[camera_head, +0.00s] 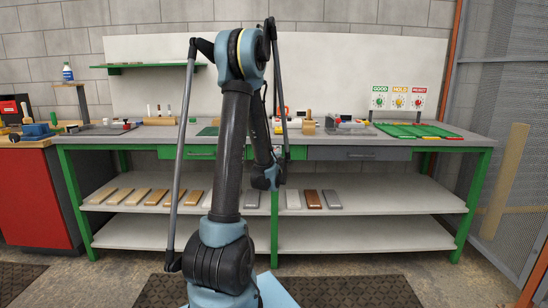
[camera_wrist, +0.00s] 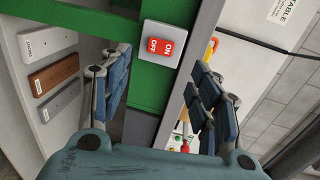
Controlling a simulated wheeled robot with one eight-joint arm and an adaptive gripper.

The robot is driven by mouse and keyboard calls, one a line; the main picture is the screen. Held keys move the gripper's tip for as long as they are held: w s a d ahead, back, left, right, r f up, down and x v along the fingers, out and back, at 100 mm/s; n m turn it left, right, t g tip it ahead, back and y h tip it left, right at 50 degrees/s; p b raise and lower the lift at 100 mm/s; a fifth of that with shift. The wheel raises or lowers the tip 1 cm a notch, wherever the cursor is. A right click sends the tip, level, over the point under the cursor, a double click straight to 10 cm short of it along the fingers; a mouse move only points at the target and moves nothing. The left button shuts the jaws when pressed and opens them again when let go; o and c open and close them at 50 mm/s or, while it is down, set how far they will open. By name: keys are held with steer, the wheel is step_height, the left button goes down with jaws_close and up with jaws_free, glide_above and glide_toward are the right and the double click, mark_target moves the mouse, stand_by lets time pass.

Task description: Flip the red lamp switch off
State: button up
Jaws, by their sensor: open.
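The red lamp switch (camera_wrist: 161,46) is a red rocker marked ON and OFF in a white frame on the green bench front, seen in the wrist view. My gripper (camera_wrist: 162,88) is open, with one blue-grey finger on each side of the view. The switch shows beyond the gap between the fingers, and nothing is between them. In the head view my gripper (camera_head: 267,180) is in front of the bench's middle, below the tabletop edge. The switch cannot be made out clearly there behind my arm. Which side of the rocker is pressed is not clear.
The grey workbench (camera_head: 340,141) has green legs and a lower shelf (camera_head: 390,201) with several boards. A brown board (camera_wrist: 54,74) shows in the wrist view. Green trays (camera_head: 415,130) lie at the right. A red cabinet (camera_head: 40,195) stands left. A mesh fence (camera_head: 505,150) is at right.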

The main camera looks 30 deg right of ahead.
steer(key=x, duration=0.9)
steer(key=shift+w, duration=0.25)
steer(key=shift+d, duration=0.1)
steer(key=c, duration=1)
